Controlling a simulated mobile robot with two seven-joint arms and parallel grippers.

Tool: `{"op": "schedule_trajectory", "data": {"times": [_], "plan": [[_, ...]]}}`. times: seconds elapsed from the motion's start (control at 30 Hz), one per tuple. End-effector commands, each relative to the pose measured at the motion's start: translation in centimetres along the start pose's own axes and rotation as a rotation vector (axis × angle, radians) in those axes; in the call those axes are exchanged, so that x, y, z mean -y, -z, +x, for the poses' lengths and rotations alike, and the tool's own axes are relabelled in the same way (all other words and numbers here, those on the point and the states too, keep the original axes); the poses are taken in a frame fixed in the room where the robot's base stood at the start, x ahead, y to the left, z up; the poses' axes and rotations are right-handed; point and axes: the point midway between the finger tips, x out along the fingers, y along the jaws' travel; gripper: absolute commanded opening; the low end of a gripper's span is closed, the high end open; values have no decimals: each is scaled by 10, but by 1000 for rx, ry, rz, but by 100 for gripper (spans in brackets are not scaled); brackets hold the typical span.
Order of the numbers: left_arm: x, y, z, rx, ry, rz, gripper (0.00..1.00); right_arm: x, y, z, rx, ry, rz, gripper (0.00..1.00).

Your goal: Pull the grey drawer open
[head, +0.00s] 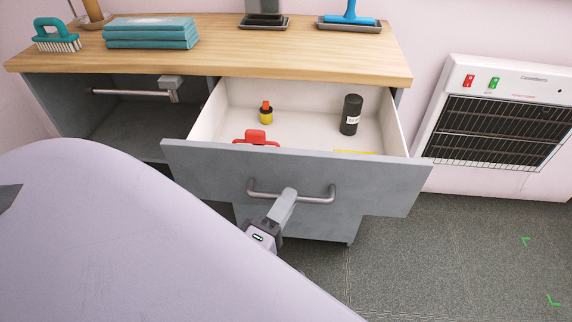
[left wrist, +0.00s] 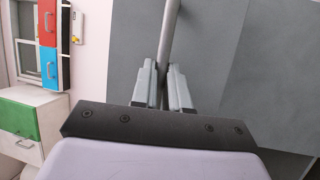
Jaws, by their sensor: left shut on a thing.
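The grey drawer (head: 385,183) stands pulled well out of the wooden-topped cabinet, and its white inside shows in the head view. A metal bar handle (head: 318,199) runs across its front. My left gripper (head: 288,194) is shut on the handle near its middle. In the left wrist view the two fingers (left wrist: 163,85) are on either side of the handle bar (left wrist: 171,40), with the grey drawer front behind. Inside the drawer are a black bottle (head: 351,115), a small yellow and red bottle (head: 266,113) and a red object (head: 256,138) partly hidden by the front. My right gripper is out of view.
On the wooden top (head: 230,60) are folded teal cloths (head: 150,33), a teal brush (head: 57,35) and a blue-handled tool on a tray (head: 350,20). A wall heater (head: 497,112) is at the right. The grey floor (head: 450,250) at the right is clear.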

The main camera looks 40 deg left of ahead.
Motion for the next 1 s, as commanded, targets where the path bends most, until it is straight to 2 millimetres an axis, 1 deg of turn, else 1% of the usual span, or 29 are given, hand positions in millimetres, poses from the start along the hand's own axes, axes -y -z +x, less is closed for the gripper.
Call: {"op": "schedule_trajectory", "data": {"times": [0.27, 0.3, 0.33, 0.37, 1.0], "plan": [[0, 0, 0, 1, 0, 0, 0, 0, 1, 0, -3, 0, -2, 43], [0, 0, 0, 1, 0, 0, 28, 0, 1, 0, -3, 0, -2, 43], [0, 0, 0, 1, 0, 0, 37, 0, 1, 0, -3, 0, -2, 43], [0, 0, 0, 1, 0, 0, 40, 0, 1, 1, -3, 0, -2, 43], [2, -3, 2, 2, 0, -1, 40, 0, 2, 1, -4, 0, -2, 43]]}}
